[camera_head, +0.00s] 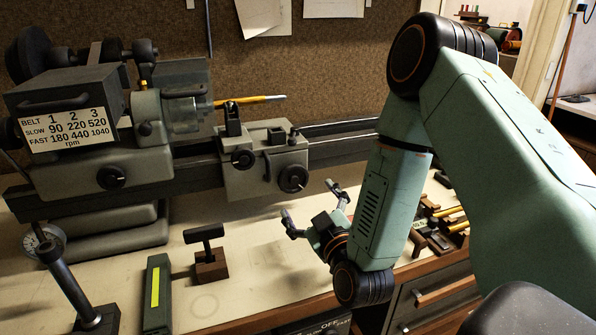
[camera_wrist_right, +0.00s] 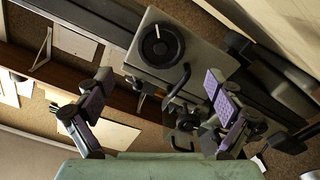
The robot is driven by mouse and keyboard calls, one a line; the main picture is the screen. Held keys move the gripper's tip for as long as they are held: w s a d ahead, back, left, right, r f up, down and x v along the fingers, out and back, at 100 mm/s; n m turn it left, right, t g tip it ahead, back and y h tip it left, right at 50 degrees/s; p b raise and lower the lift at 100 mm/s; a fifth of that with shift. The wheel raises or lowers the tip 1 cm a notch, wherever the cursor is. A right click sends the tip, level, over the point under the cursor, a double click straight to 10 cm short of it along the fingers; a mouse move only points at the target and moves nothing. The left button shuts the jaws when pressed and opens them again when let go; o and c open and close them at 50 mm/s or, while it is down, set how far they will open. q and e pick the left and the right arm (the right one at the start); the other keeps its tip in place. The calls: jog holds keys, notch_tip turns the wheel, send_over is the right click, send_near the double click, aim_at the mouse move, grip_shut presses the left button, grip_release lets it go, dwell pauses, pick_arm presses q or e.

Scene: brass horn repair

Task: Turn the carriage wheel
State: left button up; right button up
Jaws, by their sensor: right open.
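The carriage wheel (camera_head: 293,179) is a round black handwheel on the front of the grey lathe carriage (camera_head: 264,184), at its lower right. In the right wrist view the wheel (camera_wrist_right: 162,45) shows face-on with a white mark, beyond the fingertips. My right gripper (camera_head: 309,200) is open and empty, in front of the bench side of the carriage, below and slightly right of the wheel. In the wrist view its two purple-padded fingers (camera_wrist_right: 157,88) are spread wide, with a gap to the wheel. My left gripper is out of view.
A T-handled tool in a wooden block (camera_head: 211,267) and a green box (camera_head: 157,292) stand on the bench. Wooden pieces (camera_head: 432,238) lie at right. Bare bench lies below the gripper.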

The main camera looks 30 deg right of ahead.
aim_at(294, 180)
jog(key=x, duration=0.6)
jog(key=shift+w+a+f+b, duration=0.1)
jog(key=shift+w+b, duration=0.1)
jog(key=shift+b, duration=0.2)
jog(key=shift+w+d, duration=0.2)
jog(key=shift+w, duration=0.45)
jog(key=shift+c, duration=0.4)
jog(key=c, duration=1.1)
